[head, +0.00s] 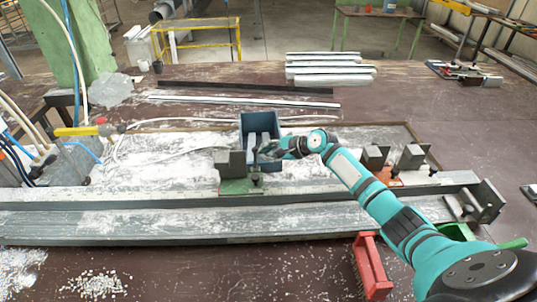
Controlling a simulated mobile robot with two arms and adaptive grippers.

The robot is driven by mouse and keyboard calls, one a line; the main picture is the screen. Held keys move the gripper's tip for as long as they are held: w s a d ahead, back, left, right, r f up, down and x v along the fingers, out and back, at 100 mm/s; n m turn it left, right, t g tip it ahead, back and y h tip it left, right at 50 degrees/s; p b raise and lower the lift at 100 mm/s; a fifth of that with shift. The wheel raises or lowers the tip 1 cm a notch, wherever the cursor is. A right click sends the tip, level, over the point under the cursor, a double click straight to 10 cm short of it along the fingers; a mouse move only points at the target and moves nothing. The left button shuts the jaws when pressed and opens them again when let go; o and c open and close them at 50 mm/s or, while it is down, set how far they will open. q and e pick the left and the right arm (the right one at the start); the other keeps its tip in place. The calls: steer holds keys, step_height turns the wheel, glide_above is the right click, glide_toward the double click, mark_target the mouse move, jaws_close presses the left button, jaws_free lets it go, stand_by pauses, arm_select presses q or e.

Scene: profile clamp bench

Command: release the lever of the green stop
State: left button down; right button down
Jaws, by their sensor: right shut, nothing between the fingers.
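The green stop (240,187) sits on the long grey profile bed near the middle of the head view, a green base with grey blocks on it. My right gripper (268,153) is shut and empty just to the right of the stop's blocks, in front of a blue bin. I cannot tell whether it touches the stop. A small dark part (257,180) shows at the stop's right side; whether it is the lever is unclear. My left gripper is not in view.
The blue bin (260,122) stands behind the stop. An orange-based stop with grey blocks (375,156) is to the right. White profiles (328,69) lie at the back. White chips are scattered around.

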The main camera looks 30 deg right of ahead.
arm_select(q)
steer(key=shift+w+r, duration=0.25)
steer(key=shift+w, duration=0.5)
arm_select(e)
steer(key=shift+s+a+r+n+t+h, duration=0.15)
steer(key=shift+r+n+t, duration=0.15)
steer(key=shift+t, duration=0.2)
steer(key=shift+r+n+t+h, duration=0.2)
steer(key=shift+n+t, duration=0.1)
steer(key=shift+t, duration=0.2)
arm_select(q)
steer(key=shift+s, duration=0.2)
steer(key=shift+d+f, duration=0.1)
arm_select(e)
steer(key=shift+f, duration=0.1)
